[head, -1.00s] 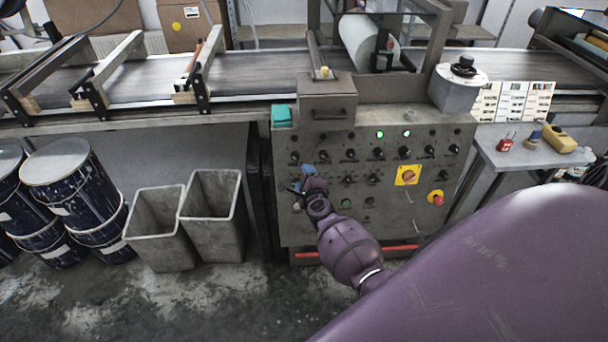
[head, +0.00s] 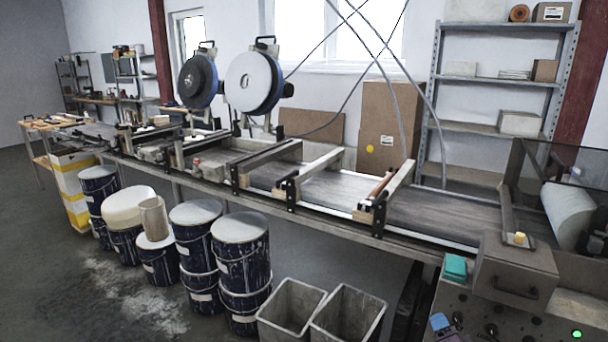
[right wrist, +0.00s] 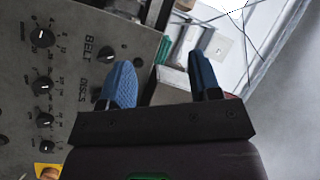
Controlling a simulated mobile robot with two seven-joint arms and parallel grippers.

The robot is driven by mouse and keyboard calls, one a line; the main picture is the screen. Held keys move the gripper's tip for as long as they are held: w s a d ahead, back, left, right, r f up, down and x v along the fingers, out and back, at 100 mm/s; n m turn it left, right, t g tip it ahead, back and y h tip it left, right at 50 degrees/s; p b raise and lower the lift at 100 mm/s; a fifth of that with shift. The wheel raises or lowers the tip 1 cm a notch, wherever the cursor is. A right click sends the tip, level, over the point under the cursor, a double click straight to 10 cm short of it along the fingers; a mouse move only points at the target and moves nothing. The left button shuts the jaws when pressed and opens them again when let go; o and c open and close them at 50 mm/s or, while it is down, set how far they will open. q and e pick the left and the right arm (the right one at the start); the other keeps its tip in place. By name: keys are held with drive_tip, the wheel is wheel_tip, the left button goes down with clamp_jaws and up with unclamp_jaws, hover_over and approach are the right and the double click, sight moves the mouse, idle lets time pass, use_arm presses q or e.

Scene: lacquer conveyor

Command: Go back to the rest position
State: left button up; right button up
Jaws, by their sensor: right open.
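My right gripper (head: 446,323) shows only in part at the lower right of the head view, in front of the left part of the control panel (head: 480,318). In the right wrist view the right gripper (right wrist: 162,78) has its two blue fingers spread apart, with nothing between them. The grey control panel (right wrist: 75,55) fills the left of that view, with black knobs and the words BELT and DISCS. The left finger overlaps the panel; whether it touches cannot be told. My left gripper is not in view.
The long conveyor (head: 330,190) runs from the far left to the right, with two disc units (head: 255,82) over it. Blue drums (head: 240,255) and two grey bins (head: 347,315) stand in front. The floor at the left is clear. A shelf rack (head: 497,130) stands behind.

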drive_tip(key=s+a+f+n+g, duration=0.1)
drive_tip(key=s+n, duration=0.3)
drive_tip(key=s, duration=0.6)
drive_tip(key=s+a+f+n+g, duration=0.2)
drive_tip(key=s+a+f+n, duration=0.1)
drive_tip(key=s, duration=0.7)
drive_tip(key=s+a+f+n+g+y, duration=0.1)
drive_tip(key=s+a+f+n+g, duration=0.1)
drive_tip(key=s+n, duration=0.4)
drive_tip(key=s+f, duration=0.1)
drive_tip(key=s, duration=0.3)
drive_tip(key=shift+a+f+n, duration=0.15)
drive_tip(key=shift+a+n, duration=0.1)
drive_tip(key=shift+n, duration=0.15)
drive_tip(key=shift+c, duration=1.2)
drive_tip(key=shift+s+d, duration=0.15)
drive_tip(key=shift+c, duration=0.2)
